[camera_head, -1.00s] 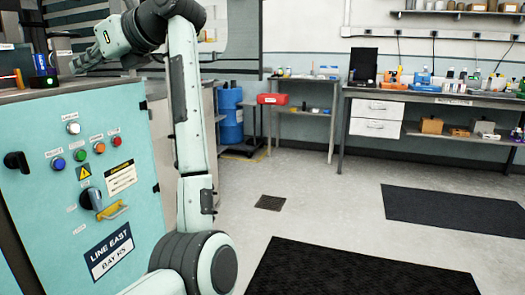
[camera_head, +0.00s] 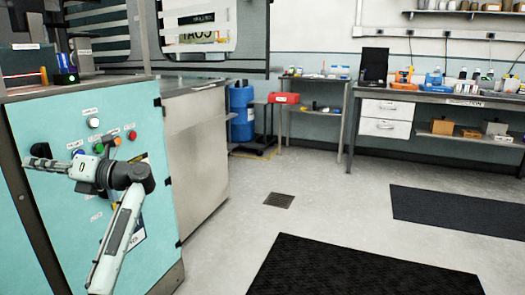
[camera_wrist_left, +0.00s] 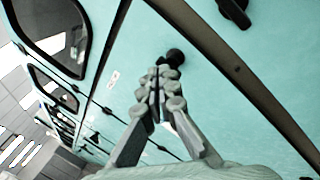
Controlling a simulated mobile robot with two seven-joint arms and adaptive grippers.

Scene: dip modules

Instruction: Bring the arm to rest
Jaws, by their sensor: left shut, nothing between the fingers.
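My left arm (camera_head: 122,225) comes up from the bottom left and bends at a dark wrist joint. My left gripper (camera_head: 38,163) points left in front of the teal cabinet's (camera_head: 165,225) control panel and covers part of it. In the left wrist view, the left gripper's (camera_wrist_left: 160,82) fingers are together with nothing between them. A black knob (camera_wrist_left: 175,57) on a teal surface shows just beyond the fingertips; I cannot tell whether they touch. My right gripper is in neither view.
Panel buttons, white (camera_head: 93,122) and red (camera_head: 131,135) among them, show above the gripper. A grey counter (camera_head: 195,130) stands right of the cabinet. Farther back are a blue drum (camera_head: 241,113) and a workbench (camera_head: 455,98). Open floor (camera_head: 235,235) lies to the right, with dark mats (camera_head: 360,272).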

